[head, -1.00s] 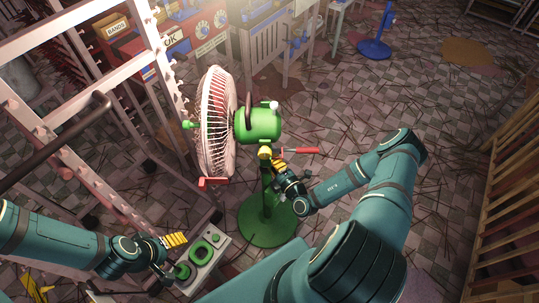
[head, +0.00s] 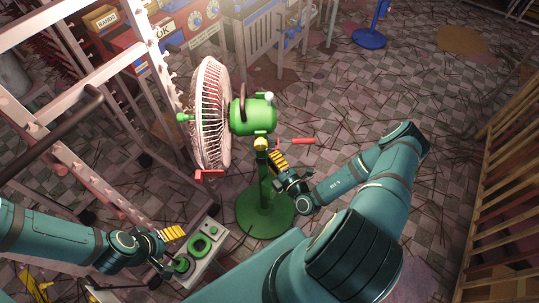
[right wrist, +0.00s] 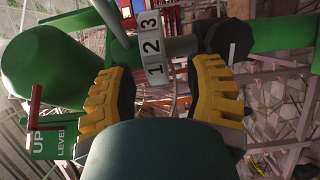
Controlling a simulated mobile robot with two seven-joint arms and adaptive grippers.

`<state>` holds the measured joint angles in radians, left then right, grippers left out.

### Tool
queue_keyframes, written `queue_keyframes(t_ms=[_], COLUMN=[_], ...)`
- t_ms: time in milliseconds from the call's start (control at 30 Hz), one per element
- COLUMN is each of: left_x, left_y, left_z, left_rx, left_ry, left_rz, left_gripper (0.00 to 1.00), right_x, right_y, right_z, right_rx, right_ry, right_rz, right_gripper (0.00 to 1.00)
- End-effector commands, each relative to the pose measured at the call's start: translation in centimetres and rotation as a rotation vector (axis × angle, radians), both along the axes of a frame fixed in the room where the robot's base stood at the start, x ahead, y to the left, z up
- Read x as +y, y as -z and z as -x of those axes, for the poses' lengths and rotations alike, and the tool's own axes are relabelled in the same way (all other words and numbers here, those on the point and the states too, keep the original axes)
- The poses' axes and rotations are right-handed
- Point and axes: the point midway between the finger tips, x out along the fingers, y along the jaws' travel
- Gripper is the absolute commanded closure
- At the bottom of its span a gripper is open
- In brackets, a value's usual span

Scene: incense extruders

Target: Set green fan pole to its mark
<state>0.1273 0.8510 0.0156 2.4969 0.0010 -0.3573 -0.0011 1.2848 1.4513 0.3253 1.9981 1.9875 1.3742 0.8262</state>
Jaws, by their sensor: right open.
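The green fan in the head view has a green motor housing (head: 253,115), a white wire cage (head: 211,115), a green pole (head: 264,185) and a round green base (head: 265,211). It stands upright on the floor. My right gripper (head: 278,161) is just right of the upper pole, below the motor. In the right wrist view my right gripper (right wrist: 160,95) is open, its yellow fingers apart. A number strip reading 1 2 3 (right wrist: 152,48) shows beyond and between them, beside a dark knob (right wrist: 230,40). My left gripper (head: 172,248) is at lower left; its opening is unclear.
A grey panel with green rings (head: 214,233) is by my left gripper. A pale rack (head: 152,70) stands close left of the fan. A red handle (head: 296,141) sits right of the pole. A green UP LEVEL sign (right wrist: 55,145) shows in the wrist view. Floor to the right is open.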

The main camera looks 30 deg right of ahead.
Motion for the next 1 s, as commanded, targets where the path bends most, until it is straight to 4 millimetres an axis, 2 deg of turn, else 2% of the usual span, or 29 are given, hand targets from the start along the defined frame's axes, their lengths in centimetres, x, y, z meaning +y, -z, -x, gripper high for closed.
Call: queue_keyframes(t_ms=[33,200,400,600,1000], left_x=[0.0,0.0,0.0,0.0,0.0], left_y=[0.0,0.0,0.0,0.0,0.0], left_z=[0.0,0.0,0.0,0.0,0.0], left_rx=[0.0,0.0,0.0,0.0,0.0], left_ry=[0.0,0.0,0.0,0.0,0.0], left_rz=[0.0,0.0,0.0,0.0,0.0], left_gripper=[0.33,0.33,0.33,0.33,0.33], right_x=[-0.1,-0.1,-0.1,-0.1,0.0], right_y=[0.1,0.0,0.0,-0.1,-0.1], right_z=[1.3,4.8,7.8,9.0,9.0], right_rx=[0.004,0.002,0.0,-0.001,-0.002], right_ry=[0.003,0.004,0.002,0.001,0.001], right_rz=[-0.001,0.0,0.001,0.002,0.002], right_gripper=[0.45,0.45,0.45,0.45,0.45])
